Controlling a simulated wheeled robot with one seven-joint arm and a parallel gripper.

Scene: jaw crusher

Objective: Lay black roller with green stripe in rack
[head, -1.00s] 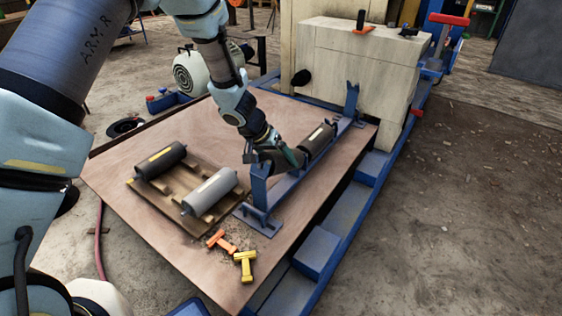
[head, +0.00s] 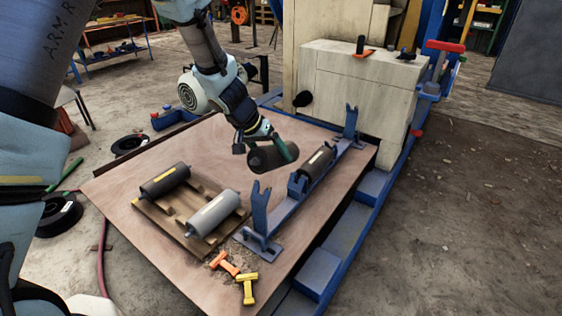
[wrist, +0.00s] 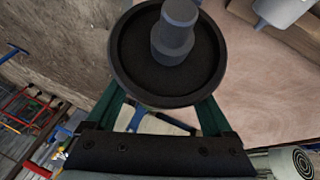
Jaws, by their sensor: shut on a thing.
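My gripper (head: 284,146) is shut on a black roller (head: 265,159), which hangs in the air just left of the rack. No green stripe shows on its visible side. In the wrist view the roller's round end (wrist: 130,60) and grey shaft stub face the camera, between the green fingers. The blue rack (head: 284,217) is a long rail with notched uprights at its near and far ends. Another dark roller (head: 318,160) with a pale stripe lies in the rack's far part. The near part of the rack is empty.
A wooden pallet (head: 172,221) at left holds a black roller with a yellow stripe (head: 165,180) and a grey roller (head: 213,212). Orange (head: 225,262) and yellow (head: 247,288) T-shaped pieces lie near the board's front. A pale machine block (head: 350,85) stands behind the rack.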

